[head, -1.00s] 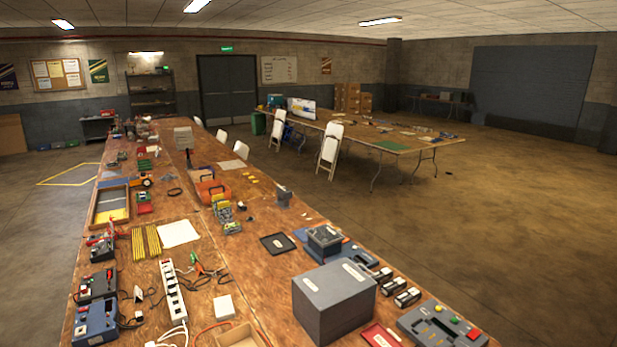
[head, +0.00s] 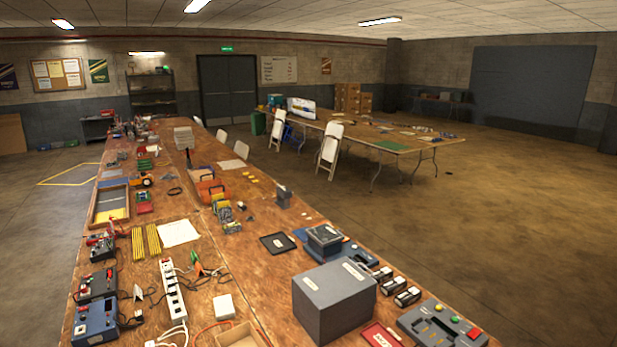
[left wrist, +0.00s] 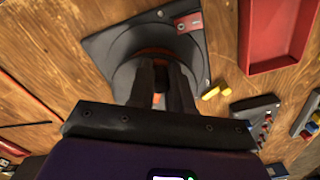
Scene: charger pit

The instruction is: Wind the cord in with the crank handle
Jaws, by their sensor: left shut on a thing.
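In the left wrist view, a dark round reel-like part (left wrist: 124,80) sits on a grey base plate (left wrist: 100,45) with a red label at its corner. My left gripper (left wrist: 160,68) reaches down over the round part, its two dark fingers shut close together. A small orange piece (left wrist: 157,100) shows between the fingers and seems to be the crank handle; most of it is hidden by them. The cord cannot be made out. Neither gripper shows in the head view, and my right gripper is in no view.
Beside the base plate are a red tray (left wrist: 275,35), small yellow pieces (left wrist: 215,92) and a dark unit with coloured connectors (left wrist: 258,118). In the head view, a large grey box (head: 335,300) and a white power strip (head: 173,290) stand on the crowded wooden table.

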